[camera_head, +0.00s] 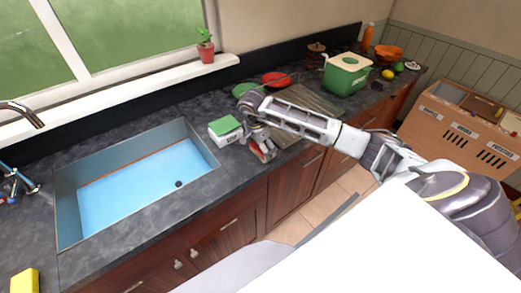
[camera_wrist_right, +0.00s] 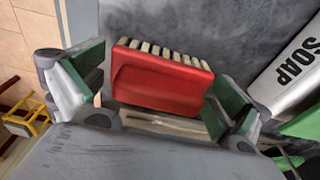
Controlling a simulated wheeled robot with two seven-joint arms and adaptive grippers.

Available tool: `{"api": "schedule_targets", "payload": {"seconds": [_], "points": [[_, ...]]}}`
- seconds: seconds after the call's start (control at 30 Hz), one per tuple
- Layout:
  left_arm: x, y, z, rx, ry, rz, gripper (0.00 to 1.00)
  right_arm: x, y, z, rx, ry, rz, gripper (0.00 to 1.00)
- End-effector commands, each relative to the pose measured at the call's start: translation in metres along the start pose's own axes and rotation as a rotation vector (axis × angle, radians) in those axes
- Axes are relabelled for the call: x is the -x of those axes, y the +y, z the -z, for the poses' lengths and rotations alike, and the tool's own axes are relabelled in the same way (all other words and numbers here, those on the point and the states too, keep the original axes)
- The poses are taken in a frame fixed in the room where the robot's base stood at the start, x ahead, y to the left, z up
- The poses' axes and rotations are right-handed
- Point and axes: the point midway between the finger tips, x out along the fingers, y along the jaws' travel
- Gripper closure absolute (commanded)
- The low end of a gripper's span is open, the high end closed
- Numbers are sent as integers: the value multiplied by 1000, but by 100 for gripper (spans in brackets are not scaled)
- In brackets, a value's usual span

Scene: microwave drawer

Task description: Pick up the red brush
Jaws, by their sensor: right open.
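The red brush (camera_wrist_right: 160,82) with pale bristles lies on the dark countertop (camera_head: 117,253), between the fingers of my right gripper (camera_wrist_right: 158,95) in the wrist view. The green-padded fingers are open, one on each side of the brush. I cannot tell whether either pad touches it. In the head view, my right gripper (camera_head: 259,143) is low over the counter near its front edge and partly hides the brush (camera_head: 266,154). My left gripper is not in view.
The white and green soap box (camera_head: 225,131) stands close beside my right gripper, also in the wrist view (camera_wrist_right: 285,80). The sink (camera_head: 84,215) is further left. A red plate (camera_head: 276,79) and a green container (camera_head: 347,75) are behind my right arm. A yellow sponge (camera_head: 24,281) lies at front left.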

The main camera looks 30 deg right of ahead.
Motion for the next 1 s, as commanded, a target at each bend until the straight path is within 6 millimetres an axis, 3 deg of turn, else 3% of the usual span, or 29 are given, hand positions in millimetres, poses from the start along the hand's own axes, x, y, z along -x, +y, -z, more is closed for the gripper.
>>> {"api": "schedule_targets", "payload": {"seconds": [0.07,0.3,0.67,1.0], "points": [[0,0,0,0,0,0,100,0,0,0,0,0,0,4],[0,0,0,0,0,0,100,0,0,0,0,0,0,35],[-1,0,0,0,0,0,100,3,0,1,0,0,1,35],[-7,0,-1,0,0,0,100,29,-1,5,0,1,3,35]]}}
